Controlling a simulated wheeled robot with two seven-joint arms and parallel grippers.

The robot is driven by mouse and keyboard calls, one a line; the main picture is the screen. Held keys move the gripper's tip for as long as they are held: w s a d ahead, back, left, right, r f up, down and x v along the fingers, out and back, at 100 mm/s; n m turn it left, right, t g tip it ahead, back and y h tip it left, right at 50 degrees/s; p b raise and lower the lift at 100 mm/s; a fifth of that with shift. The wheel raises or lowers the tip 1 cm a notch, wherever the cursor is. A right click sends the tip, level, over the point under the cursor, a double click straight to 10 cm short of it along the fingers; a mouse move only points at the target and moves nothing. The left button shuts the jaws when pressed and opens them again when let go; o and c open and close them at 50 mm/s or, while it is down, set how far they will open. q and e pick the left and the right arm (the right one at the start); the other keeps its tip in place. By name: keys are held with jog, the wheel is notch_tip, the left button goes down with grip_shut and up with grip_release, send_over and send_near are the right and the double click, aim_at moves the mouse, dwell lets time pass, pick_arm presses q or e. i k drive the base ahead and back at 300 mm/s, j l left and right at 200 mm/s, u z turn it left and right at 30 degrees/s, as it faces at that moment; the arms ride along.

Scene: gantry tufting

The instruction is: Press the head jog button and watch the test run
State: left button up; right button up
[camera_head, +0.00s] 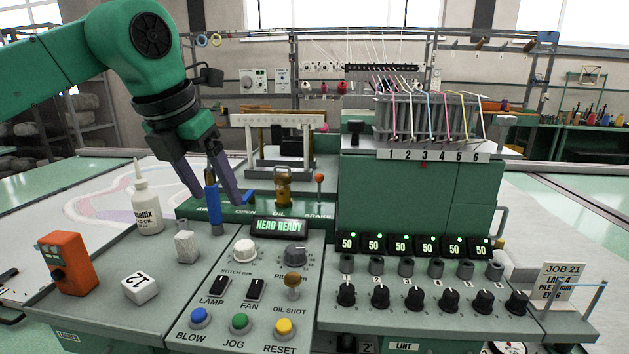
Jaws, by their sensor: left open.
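The green JOG button (240,322) sits on the sloped front panel (212,340), between the blue BLOW button (199,317) and the yellow RESET button (285,327). A display (279,225) above the panel reads HEAD READY in green. The tufting head (382,195) is a green block with yarns numbered 1 to 6. My left gripper (214,196) is open and points down behind the panel's left side, well above and behind the JOG button. An upright blue handle (213,212) appears between its fingers; I cannot tell whether they touch it. My right gripper is out of view.
A white bottle (148,208), an orange device (66,264), a white block (187,247) and a numbered cube (140,288) stand left of the panel. Knobs (380,296) and displays reading 50 fill the right console. A job card (562,286) stands far right. LAMP and FAN switches sit behind the buttons.

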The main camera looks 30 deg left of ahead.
aim_at(240, 321)
jog(key=k+l, duration=0.5)
jog(key=l, duration=0.15)
jog(key=k+l, duration=0.5)
jog(key=l, duration=0.15)
jog(key=k+l, duration=0.5)
jog(key=l, duration=0.15)
